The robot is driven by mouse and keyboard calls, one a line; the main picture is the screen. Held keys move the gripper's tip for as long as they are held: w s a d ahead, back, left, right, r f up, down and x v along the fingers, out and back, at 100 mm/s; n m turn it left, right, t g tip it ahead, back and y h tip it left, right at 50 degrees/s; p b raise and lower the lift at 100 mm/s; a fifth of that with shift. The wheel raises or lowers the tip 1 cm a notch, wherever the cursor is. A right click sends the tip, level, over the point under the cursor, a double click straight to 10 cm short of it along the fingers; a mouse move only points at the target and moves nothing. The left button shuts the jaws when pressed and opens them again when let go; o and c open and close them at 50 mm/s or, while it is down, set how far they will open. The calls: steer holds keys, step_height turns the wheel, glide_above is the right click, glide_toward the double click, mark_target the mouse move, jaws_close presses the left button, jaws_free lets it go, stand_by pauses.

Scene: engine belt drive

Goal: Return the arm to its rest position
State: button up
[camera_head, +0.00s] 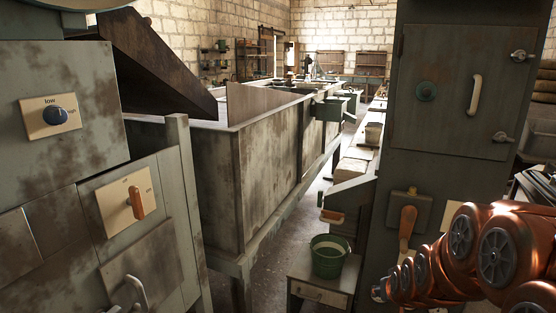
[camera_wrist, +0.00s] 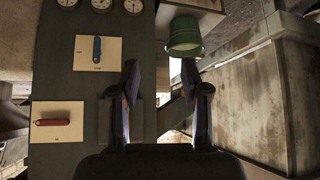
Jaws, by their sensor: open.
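My gripper (camera_wrist: 160,80) shows in the wrist view with its two dark fingers spread apart and nothing between them. Behind the fingers are a grey-green cabinet face on the left and a gap beside it. My copper-coloured arm (camera_head: 470,250) reaches in from the lower right of the head view, in front of the right cabinet (camera_head: 440,140). The fingers cannot be made out clearly in the head view.
A green bucket (camera_head: 328,258) stands on a small table (camera_head: 318,285); it also shows in the wrist view (camera_wrist: 184,36). A blue lever (camera_wrist: 97,50) and a red lever (camera_wrist: 60,121) sit on pale plates. A large metal tank (camera_head: 270,165) stands mid-view. A control cabinet (camera_head: 40,90) is at left.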

steer(key=s+a+r+g+p, duration=0.3)
steer(key=s+r, duration=0.3)
steer(key=s, duration=0.6)
steer(key=s+a+r+n+g+p, duration=0.1)
steer(key=s+a+r+g+p, duration=0.2)
steer(key=s, duration=0.9)
steer(key=s+a+r+g+y+p, duration=0.1)
steer(key=s+a+r+g+p, duration=0.2)
steer(key=s+r+p, duration=0.3)
steer(key=s+r, duration=0.4)
steer(key=s, duration=0.2)
steer(key=shift+s+a+r+g, duration=0.25)
steer(key=shift+a+r+g, duration=0.1)
steer(key=shift+a+g, duration=0.05)
steer(key=shift+d, duration=0.1)
